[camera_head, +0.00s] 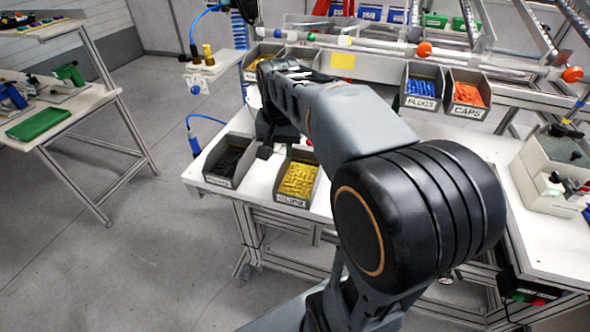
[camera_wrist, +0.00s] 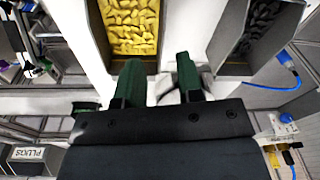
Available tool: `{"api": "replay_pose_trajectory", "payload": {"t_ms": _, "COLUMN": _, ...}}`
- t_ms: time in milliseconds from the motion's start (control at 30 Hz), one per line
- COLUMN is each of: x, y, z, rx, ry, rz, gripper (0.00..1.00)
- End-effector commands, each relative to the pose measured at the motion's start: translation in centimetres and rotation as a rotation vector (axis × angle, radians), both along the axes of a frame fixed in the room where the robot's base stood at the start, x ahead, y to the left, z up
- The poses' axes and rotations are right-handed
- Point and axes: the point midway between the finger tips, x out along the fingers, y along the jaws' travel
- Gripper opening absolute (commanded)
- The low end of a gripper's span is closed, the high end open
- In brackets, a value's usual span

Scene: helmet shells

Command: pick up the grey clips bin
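The grey bin of yellow pieces (camera_head: 292,201) stands near the front edge of the white bench in the head view; its front label seems to read CLIPS. In the wrist view this bin (camera_wrist: 94,35) is at the top, left of centre. My gripper (camera_wrist: 158,82) is open and empty, with two dark green fingers apart. In the wrist view the left finger overlaps the near end of the yellow-filled bin and the right finger is over the white surface beside it. In the head view my gripper (camera_head: 275,140) is above the bench behind the bins, partly hidden by my arm.
A grey bin of black pieces (camera_head: 218,182) stands left of the yellow-filled bin, also at the top right of the wrist view (camera_wrist: 222,40). A PLUGS bin (camera_head: 421,103) and a CAPS bin (camera_head: 467,113) sit on the rack behind. A blue hose (camera_head: 207,119) lies near the black-filled bin.

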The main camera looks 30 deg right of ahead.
Motion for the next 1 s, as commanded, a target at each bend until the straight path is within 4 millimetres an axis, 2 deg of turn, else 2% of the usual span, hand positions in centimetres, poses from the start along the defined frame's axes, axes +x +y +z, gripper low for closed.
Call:
{"api": "replay_pose_trajectory", "payload": {"t_ms": 33, "x": 1.4, "y": -0.8, "z": 0.4, "rx": 0.008, "ry": 0.025, "rz": -0.056, "gripper": 0.34}}
{"api": "replay_pose_trajectory", "payload": {"t_ms": 100, "x": 2.7, "y": -1.7, "z": 0.8, "rx": 0.017, "ry": 0.054, "rz": -0.125, "gripper": 0.34}}
{"api": "replay_pose_trajectory", "payload": {"t_ms": 233, "x": 4.4, "y": -2.8, "z": 1.1, "rx": 0.027, "ry": 0.089, "rz": -0.215, "gripper": 0.34}}
{"api": "replay_pose_trajectory", "payload": {"t_ms": 300, "x": 4.8, "y": -3.2, "z": 0.6, "rx": 0.03, "ry": 0.101, "rz": -0.243, "gripper": 0.34}}
{"api": "replay_pose_trajectory", "payload": {"t_ms": 700, "x": 5.0, "y": -3.6, "z": -5.8, "rx": 0.032, "ry": 0.108, "rz": -0.265, "gripper": 0.34}}
{"api": "replay_pose_trajectory", "payload": {"t_ms": 1000, "x": 4.9, "y": -3.6, "z": -7.7, "rx": 0.031, "ry": 0.106, "rz": -0.264, "gripper": 0.34}}
